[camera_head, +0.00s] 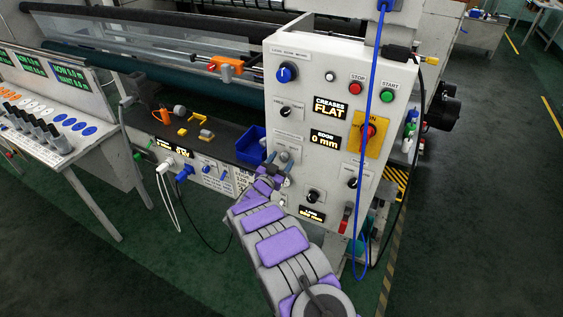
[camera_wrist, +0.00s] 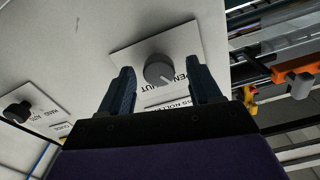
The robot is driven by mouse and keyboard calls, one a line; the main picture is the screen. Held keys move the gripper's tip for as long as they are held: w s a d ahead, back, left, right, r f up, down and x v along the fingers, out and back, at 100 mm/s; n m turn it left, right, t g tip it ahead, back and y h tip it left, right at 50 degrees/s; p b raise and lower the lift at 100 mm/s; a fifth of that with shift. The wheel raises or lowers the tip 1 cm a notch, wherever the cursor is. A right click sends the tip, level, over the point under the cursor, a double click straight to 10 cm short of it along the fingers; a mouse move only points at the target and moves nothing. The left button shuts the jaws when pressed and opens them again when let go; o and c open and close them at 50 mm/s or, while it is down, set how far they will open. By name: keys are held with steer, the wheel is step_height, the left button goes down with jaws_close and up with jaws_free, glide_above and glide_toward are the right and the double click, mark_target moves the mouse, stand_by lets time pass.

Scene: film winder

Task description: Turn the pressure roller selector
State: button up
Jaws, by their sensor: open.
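The pressure roller selector is a round grey knob (camera_wrist: 158,70) on a white plate. In the wrist view, the plate's partly covered lettering seems to read OPEN and SHUT, with a roller label below. In the head view the knob (camera_head: 284,156) is on the lower left of the grey control panel. My gripper (camera_head: 273,168) is close to the panel there, its fingers partly hidden by my arm. In the wrist view its two dark fingers are open, one on each side of the knob, with a visible gap on both sides. Contact does not show.
A black knob (camera_wrist: 18,112) is on the same panel, left in the wrist view. In the head view, a blue bin (camera_head: 251,145) stands left of my gripper. A blue cable (camera_head: 369,150) hangs before the panel. An orange switch plate (camera_head: 381,134) is at right.

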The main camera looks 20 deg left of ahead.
steer(key=shift+w+d, duration=0.1)
steer(key=shift+w, duration=0.4)
steer(key=c, duration=1)
steer(key=shift+c, duration=0.2)
steer(key=shift+m, duration=0.4)
steer(key=m, duration=0.5)
steer(key=shift+m+b, duration=0.35)
steer(key=shift+m, duration=0.05)
steer(key=m+b, duration=0.1)
steer(key=m, duration=0.4)
steer(key=shift+f, duration=0.1)
steer(key=shift+m, duration=0.3)
